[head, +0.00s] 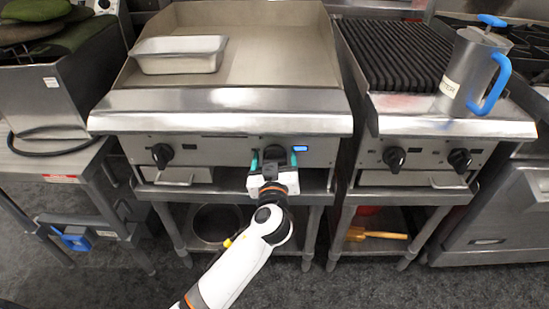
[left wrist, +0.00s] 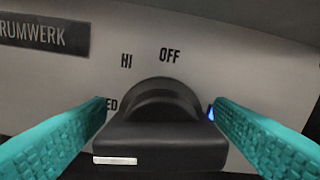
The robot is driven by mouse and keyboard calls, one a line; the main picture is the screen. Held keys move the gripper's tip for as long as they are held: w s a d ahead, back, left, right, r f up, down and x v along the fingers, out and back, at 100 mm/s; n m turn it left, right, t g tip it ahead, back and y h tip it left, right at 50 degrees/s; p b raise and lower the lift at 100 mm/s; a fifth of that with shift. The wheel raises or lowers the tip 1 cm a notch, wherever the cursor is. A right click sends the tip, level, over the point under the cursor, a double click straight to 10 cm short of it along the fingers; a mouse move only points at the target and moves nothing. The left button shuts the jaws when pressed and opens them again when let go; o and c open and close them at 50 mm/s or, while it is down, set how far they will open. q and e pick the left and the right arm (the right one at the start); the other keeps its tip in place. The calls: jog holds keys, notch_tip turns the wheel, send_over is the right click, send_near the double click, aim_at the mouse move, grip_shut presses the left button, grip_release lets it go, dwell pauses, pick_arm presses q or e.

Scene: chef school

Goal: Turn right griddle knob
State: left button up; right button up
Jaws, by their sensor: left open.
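The right griddle knob (head: 275,153) is black and sits on the front panel of the griddle (head: 220,125). In the left wrist view the knob (left wrist: 165,130) fills the middle, with a white mark at its lower left edge. "HI" and "OFF" are printed above it. My left gripper (head: 274,161) is open at the panel, its teal fingers on either side of the knob. In the left wrist view there are gaps between the fingers and the knob. The left griddle knob (head: 162,154) is to the left. My right gripper is not in view.
A metal pan (head: 180,55) stands on the griddle plate. A blue light (head: 300,149) glows right of the knob. To the right is a grill (head: 395,55) with two knobs and a metal pitcher (head: 474,72) on its front ledge. A shelf runs below the griddle.

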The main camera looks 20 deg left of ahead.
pick_arm(q)
jog(key=c, duration=1)
jog(key=shift+m, duration=0.9)
jog(key=m, duration=0.2)
jog(key=shift+d+m+p, duration=0.1)
jog(key=shift+m+p, duration=0.2)
jog(key=m+p, duration=0.1)
jog(key=m, duration=0.2)
jog(key=shift+m, duration=0.3)
jog(key=m+p, duration=0.1)
jog(key=m, duration=0.4)
jog(key=shift+d+p, duration=0.15)
jog(key=shift+p, duration=0.2)
jog(key=m+p, duration=0.2)
jog(key=m, duration=0.3)
jog(key=shift+f+m, duration=0.15)
jog(key=shift+m, duration=0.25)
jog(key=shift+f+m+p, duration=0.1)
jog(key=shift+m+p, duration=0.2)
jog(key=shift+m, duration=0.4)
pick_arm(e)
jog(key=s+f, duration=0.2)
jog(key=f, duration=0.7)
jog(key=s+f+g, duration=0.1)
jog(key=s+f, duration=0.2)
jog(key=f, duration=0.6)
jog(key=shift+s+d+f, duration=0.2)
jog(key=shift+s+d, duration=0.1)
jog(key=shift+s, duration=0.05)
